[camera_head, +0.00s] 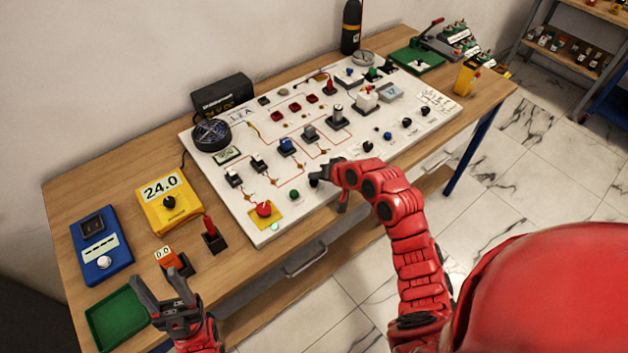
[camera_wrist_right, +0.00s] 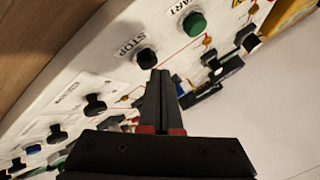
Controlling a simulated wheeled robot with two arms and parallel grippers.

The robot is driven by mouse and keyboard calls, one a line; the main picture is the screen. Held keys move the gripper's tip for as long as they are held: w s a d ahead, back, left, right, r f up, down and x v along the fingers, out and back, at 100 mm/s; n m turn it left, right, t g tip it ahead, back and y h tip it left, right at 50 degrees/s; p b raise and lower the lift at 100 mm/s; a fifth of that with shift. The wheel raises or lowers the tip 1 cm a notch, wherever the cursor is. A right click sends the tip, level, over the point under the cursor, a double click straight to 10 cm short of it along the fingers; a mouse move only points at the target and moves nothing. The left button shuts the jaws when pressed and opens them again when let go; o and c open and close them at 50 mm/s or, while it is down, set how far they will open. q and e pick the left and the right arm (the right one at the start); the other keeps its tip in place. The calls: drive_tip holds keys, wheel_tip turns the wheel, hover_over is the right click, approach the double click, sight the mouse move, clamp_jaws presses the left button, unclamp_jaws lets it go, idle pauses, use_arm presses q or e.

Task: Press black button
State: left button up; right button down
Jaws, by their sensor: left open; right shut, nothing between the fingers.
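The black button, labelled STOP, stands on the white panel (camera_head: 240,215) beside the green START button (camera_head: 294,194). In the right wrist view the black button (camera_wrist_right: 147,58) is just beyond my right fingertips, with the green button (camera_wrist_right: 194,24) to its right. My right gripper (camera_head: 318,178) is shut and empty at the panel's front edge. Its tips (camera_wrist_right: 160,73) appear right at the black button's lower edge; I cannot tell whether they touch. My left gripper (camera_head: 158,282) is open and empty near the green tray.
A red mushroom button (camera_head: 264,209) on a yellow base sits left of the green button. Several switches and knobs cover the panel. A yellow meter (camera_head: 169,203), a blue meter (camera_head: 101,246) and a green tray (camera_head: 116,318) lie on the wooden table's left side.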

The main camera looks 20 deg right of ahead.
sight(316, 183)
drive_tip(key=shift+f+b, duration=0.3)
drive_tip(key=shift+f, duration=0.25)
idle(0.7)
drive_tip(key=shift+r, duration=0.15)
drive_tip(key=shift+r+p, duration=0.65)
drive_tip(key=shift+r, duration=0.15)
wheel_tip(316, 183, up, 5)
drive_tip(key=p, duration=0.3)
idle(0.3)
idle(0.7)
